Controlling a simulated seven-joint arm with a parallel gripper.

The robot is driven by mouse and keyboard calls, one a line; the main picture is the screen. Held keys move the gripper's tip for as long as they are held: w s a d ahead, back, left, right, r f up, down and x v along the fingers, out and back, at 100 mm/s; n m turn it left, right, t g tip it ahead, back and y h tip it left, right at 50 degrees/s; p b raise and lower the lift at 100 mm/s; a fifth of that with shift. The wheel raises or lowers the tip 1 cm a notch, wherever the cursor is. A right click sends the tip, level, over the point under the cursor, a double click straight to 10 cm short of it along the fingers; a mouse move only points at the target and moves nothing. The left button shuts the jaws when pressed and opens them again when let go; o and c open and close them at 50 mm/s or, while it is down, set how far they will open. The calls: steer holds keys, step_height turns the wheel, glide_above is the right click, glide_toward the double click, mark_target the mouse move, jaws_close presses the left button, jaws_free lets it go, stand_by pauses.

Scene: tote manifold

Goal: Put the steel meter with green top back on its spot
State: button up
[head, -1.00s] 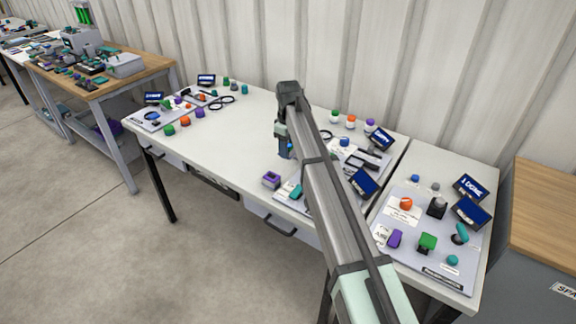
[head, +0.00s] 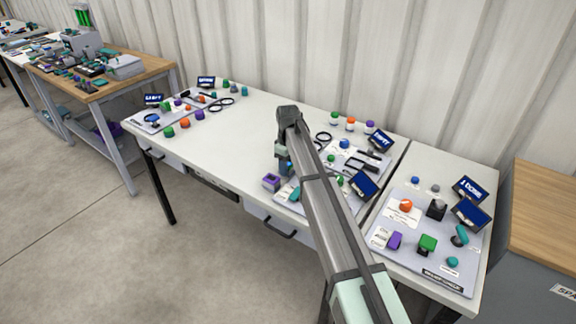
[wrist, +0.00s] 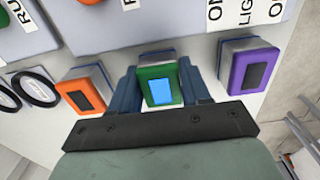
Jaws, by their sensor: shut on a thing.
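In the wrist view, the steel meter with the green top (wrist: 149,73) sits between the two dark blue fingers of my gripper (wrist: 161,88), which is shut on it. The lit blue screen on its top faces the camera, and part of its grey body shows behind the green rim. In the head view my gripper (head: 283,163) is low over the near middle of the white table, and the meter cannot be made out there. Its spot cannot be told from these frames.
In the wrist view, an orange-topped meter (wrist: 82,94) stands left of the held one and a purple-topped meter (wrist: 252,70) right of it, both close. Labelled boards (wrist: 110,22) lie beyond. In the head view, a purple item (head: 271,182) is beside my gripper, near the table's front edge.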

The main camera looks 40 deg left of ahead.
steer(key=o, duration=1.2)
step_height(320, 180, up, 12)
steer(key=shift+r, duration=0.15)
